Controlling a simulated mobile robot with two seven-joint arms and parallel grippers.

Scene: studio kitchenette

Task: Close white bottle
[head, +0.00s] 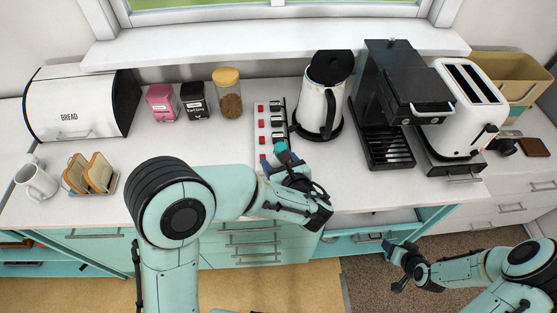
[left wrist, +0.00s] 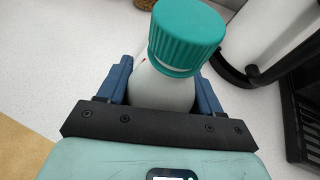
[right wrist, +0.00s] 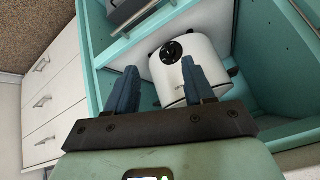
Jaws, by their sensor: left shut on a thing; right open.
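The white bottle (left wrist: 165,85) with a ribbed teal cap (left wrist: 187,37) stands between the two blue fingers of my left gripper (left wrist: 163,85), which is shut on its body. The cap sits over the bottle's neck; I cannot tell how tightly it is seated. In the head view the cap (head: 281,147) shows just beyond my left gripper (head: 281,163), near the counter's front edge; the bottle body is mostly hidden. My right gripper (head: 396,254) is open and empty, low in front of the counter. Its spread fingers (right wrist: 159,88) show in the right wrist view.
A power strip (head: 262,133) with red switches lies behind the bottle. A kettle (head: 321,105), coffee machine (head: 390,95) and toaster (head: 465,100) stand right of it. A white appliance (right wrist: 203,55) sits in the teal cabinet.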

